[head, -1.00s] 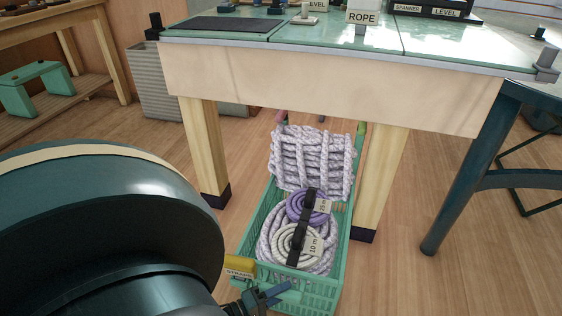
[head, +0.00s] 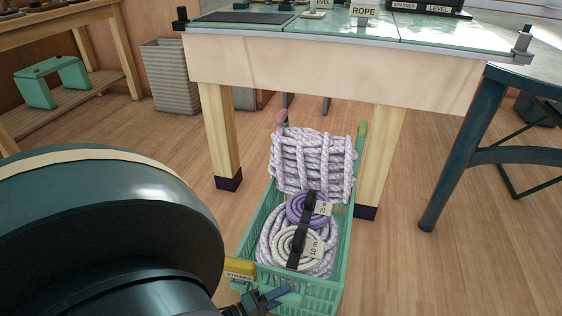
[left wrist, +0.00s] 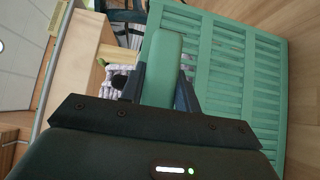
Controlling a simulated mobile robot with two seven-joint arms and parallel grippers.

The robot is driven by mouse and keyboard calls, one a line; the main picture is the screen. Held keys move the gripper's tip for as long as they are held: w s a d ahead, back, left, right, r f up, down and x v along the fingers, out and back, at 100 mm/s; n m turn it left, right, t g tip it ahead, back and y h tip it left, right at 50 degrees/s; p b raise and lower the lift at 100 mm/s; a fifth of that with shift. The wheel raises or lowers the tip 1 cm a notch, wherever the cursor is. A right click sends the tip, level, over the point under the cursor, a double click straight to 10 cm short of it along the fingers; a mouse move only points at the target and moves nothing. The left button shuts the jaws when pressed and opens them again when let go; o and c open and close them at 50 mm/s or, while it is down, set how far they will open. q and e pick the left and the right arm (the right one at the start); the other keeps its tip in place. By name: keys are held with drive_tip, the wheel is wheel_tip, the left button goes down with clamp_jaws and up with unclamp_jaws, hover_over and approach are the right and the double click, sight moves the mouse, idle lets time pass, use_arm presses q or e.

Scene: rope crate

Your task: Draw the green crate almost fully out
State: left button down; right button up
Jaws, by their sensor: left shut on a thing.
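The green crate (head: 343,262) stands on the floor, its near part out in front of the workbench and its far part between the two front bench legs. It holds a tall stack of pale rope (head: 313,163), a purple coil (head: 297,208) and a white coil tagged 10 m (head: 283,250). My left gripper (head: 266,298) is at the crate's near end. In the left wrist view, the gripper (left wrist: 160,88) is shut on a green handle (left wrist: 163,62), with the slatted crate wall (left wrist: 222,70) beside it. My right gripper is out of view.
The workbench (head: 340,75) spans above the far end, its legs (head: 222,140) (head: 383,160) flanking the crate. A yellow STRAPS tag (head: 240,268) is by the near corner. A dark blue stand (head: 455,160) is right. Floor between crate and stand is clear.

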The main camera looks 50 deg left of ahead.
use_arm(q)
drive_tip(key=shift+s+d, duration=0.2)
drive_tip(key=c, duration=1)
unclamp_jaws()
drive_tip(key=shift+a, duration=0.1)
drive_tip(key=shift+r, duration=0.1)
